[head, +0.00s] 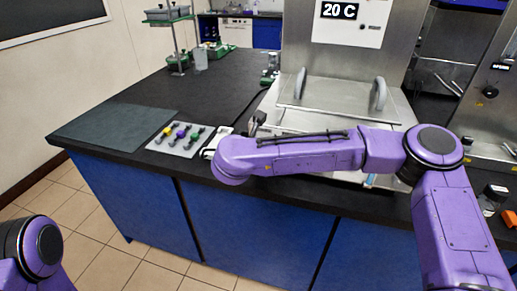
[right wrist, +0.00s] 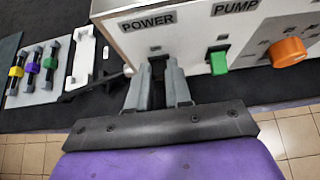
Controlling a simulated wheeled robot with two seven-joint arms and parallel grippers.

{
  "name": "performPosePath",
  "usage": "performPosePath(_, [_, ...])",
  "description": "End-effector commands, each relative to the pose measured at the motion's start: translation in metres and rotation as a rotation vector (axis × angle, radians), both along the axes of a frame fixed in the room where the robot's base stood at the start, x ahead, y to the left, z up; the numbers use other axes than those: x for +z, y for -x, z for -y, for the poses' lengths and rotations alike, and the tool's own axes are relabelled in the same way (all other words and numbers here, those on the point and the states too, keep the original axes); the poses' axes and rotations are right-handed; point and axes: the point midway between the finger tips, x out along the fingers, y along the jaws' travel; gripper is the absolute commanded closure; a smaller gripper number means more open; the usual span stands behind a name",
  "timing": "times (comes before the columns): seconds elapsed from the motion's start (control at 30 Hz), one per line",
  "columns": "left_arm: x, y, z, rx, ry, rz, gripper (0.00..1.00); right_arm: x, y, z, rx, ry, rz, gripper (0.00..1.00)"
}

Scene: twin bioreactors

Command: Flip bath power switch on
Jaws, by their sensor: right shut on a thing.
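The bath (head: 340,95) is a large metal unit on the bench, with a "20 C" display (head: 340,11) on its panel. In the right wrist view its light control panel (right wrist: 195,45) carries a POWER label (right wrist: 147,21) and a PUMP label (right wrist: 234,8). My right gripper (right wrist: 157,72) is at the panel under the POWER label, its fingers closed on the dark power switch (right wrist: 157,92). The fingers cover much of the switch, so its position is unclear. The head view hides this gripper behind my right arm. My left gripper is out of view.
Right of the power switch are a green pump switch (right wrist: 218,62) and an orange knob (right wrist: 288,51). Left of the panel, a pale tray (right wrist: 22,98) holds yellow, purple and green-marked items. A dark mat (head: 115,128) lies at the bench's left.

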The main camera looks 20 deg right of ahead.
Motion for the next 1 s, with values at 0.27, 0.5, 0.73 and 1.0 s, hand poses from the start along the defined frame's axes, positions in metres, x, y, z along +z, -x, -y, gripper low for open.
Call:
performPosePath(0.27, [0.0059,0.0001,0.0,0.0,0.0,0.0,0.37,0.0028,-0.0012,0.001,0.0,-0.039,-0.06,1.0])
performPosePath(0.5, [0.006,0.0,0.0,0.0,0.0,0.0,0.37,0.0026,-0.0014,0.0011,0.0,-0.044,-0.067,1.0])
performPosePath(0.73, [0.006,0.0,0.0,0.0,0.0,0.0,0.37,0.0028,-0.0014,0.0011,0.0,-0.044,-0.067,0.68])
performPosePath(1.0, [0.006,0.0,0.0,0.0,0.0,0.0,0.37,0.003,-0.0016,0.0011,0.0,-0.043,-0.065,0.55])
